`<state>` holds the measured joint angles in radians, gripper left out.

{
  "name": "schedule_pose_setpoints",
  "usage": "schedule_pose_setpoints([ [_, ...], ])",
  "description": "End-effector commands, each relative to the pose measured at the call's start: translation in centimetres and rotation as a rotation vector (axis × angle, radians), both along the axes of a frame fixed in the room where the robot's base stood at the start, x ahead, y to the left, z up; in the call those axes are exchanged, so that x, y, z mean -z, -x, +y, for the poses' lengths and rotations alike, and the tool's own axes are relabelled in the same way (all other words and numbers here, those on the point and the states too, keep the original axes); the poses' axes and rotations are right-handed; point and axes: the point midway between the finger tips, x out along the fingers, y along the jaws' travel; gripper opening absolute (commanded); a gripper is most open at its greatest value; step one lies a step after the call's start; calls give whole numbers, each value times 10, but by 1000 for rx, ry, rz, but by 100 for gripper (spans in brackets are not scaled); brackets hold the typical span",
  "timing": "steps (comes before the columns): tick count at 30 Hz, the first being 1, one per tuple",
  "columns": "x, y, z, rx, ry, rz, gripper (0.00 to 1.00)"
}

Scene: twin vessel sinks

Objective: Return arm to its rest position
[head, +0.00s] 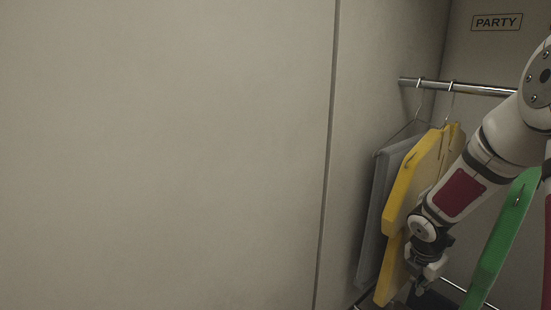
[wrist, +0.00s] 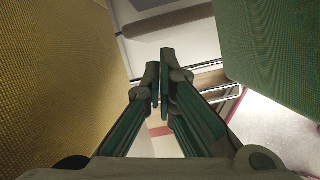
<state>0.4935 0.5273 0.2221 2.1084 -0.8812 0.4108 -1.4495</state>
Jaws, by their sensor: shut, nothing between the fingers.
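My gripper (wrist: 162,75) is in the middle of the wrist view, its two fingers together and nothing between them. In the head view my gripper (head: 422,283) points down at the lower right, at the end of my white and red arm. It is between a yellow hanging piece (head: 415,180) on its left and a green hanging piece (head: 502,240) on its right. In the wrist view a yellow textured surface (wrist: 55,75) fills the left and a green textured surface (wrist: 275,60) fills the upper right. I cannot tell whether the gripper touches either.
A metal rail (head: 465,88) holds hangers, with a grey hanging piece (head: 378,200) left of the yellow one. A sign reading PARTY (head: 497,22) is on the back wall. A plain pale panel (head: 160,150) fills the left of the head view. Lower metal bars (wrist: 205,92) show in the wrist view.

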Motion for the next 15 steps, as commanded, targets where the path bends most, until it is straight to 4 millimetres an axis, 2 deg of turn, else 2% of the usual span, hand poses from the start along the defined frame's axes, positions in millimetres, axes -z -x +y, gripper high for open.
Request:
schedule_pose_setpoints([
  [1,-22,1,5,62,8,-32,0],
  [3,-45,6,10,160,9,-72,0],
  [8,-96,22,27,385,-9,-171,0],
  [15,-166,59,61,739,-96,-335,0],
])
